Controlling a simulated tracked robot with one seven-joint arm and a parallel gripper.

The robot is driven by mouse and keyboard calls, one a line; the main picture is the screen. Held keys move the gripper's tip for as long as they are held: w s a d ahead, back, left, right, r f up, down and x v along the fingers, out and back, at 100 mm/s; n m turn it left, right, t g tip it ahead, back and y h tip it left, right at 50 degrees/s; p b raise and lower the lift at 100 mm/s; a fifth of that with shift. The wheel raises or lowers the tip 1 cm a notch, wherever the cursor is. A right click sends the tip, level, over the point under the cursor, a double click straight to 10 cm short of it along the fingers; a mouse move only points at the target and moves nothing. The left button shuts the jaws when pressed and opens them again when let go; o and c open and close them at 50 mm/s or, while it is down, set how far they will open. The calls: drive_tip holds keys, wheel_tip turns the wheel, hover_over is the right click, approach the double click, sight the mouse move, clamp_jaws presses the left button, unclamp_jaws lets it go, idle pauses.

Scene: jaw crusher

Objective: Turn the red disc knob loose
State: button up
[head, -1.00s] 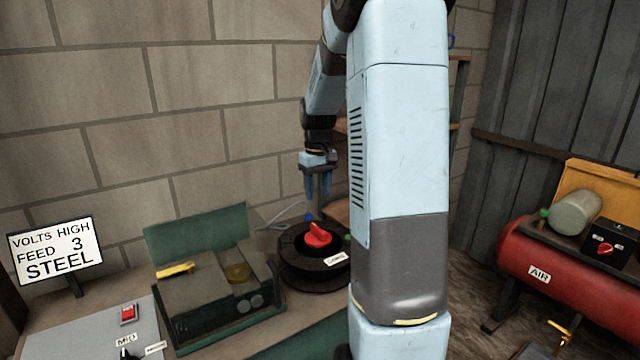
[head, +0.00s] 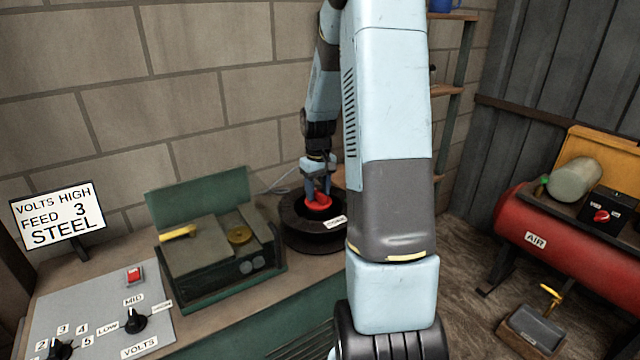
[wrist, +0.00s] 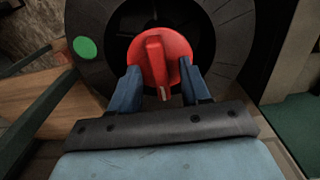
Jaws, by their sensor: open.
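The red disc knob (head: 318,202) sits in the middle of a round black spool (head: 300,238) on the bench. In the wrist view the knob (wrist: 160,58) shows a raised bar across its face, with a small pale mark at the bar's lower end. My gripper (head: 317,192) is at the knob, pointing down. In the wrist view its two blue fingers (wrist: 160,85) are apart, one on each side of the knob's lower part. I cannot tell whether they touch it. The knob's underside is hidden.
A green machine with open lid (head: 215,250) stands left of the spool. A control panel (head: 90,310) with dials lies front left, below a sign reading VOLTS HIGH, FEED 3, STEEL (head: 58,215). A green button (wrist: 85,48) is on the spool's rim. A red air tank (head: 560,240) stands right.

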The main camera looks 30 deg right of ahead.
drive_tip(key=shift+c, duration=0.2)
clamp_jaws()
idle(0.3)
drive_tip(key=shift+f, duration=0.15)
idle(0.5)
drive_tip(key=n, duration=0.4)
drive_tip(key=shift+s+n, duration=0.1)
drive_tip(key=shift+n, duration=0.3)
